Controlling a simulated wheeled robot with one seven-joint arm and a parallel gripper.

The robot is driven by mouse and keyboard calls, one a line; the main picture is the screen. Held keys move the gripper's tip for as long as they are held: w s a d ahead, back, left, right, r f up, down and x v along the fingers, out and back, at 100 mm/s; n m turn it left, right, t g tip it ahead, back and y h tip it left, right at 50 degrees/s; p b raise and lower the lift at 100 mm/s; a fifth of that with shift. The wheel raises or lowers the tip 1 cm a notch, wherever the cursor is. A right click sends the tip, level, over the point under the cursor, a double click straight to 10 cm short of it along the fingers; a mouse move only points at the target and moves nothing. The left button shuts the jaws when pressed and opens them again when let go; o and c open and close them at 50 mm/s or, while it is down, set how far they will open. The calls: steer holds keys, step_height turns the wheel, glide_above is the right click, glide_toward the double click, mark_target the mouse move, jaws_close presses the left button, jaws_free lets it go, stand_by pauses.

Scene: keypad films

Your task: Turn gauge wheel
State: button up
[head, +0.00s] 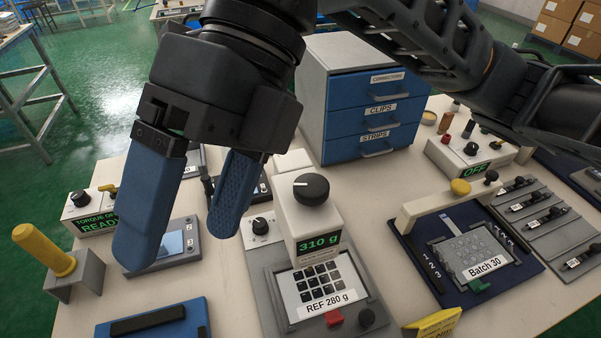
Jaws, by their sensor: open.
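The gauge wheel (312,188) looks like a black round knob with a white mark on its top. It sits on a cream gauge block (299,218) whose green display reads 310 g. Below it is a keypad (318,283) with a label reading REF 280 g and a red piece at its front edge. My gripper (188,232) has two blue fingers, spread apart with nothing between them. It hangs to the left of the wheel and is apart from it. The right finger is the nearer one to the gauge block.
A blue drawer cabinet (375,112) stands behind the wheel. A Batch 30 fixture (479,253) with a cream bridge lies to the right. A yellow-handled tool (42,248) stands in a grey holder at the left. A blue tray (150,318) lies at the front left.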

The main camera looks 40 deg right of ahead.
steer(key=w+d+f+m+t+h, duration=0.2)
steer(key=w+d+f+h, duration=0.15)
steer(key=d, duration=0.35)
steer(key=m+t+h, duration=0.1)
steer(key=m+h, duration=0.1)
steer(key=h, duration=0.2)
glide_above(312, 184)
steer(key=shift+a, duration=0.2)
steer(key=shift+d+f, duration=0.2)
step_height(312, 184, down, 7)
steer(key=shift+f+p, duration=0.2)
steer(key=shift+p, duration=0.3)
steer(key=shift+c, duration=0.3)
steer(key=c, duration=1)
steer(key=shift+n, duration=0.3)
steer(key=shift+f+b, duration=0.1)
steer(key=shift+b, duration=0.35)
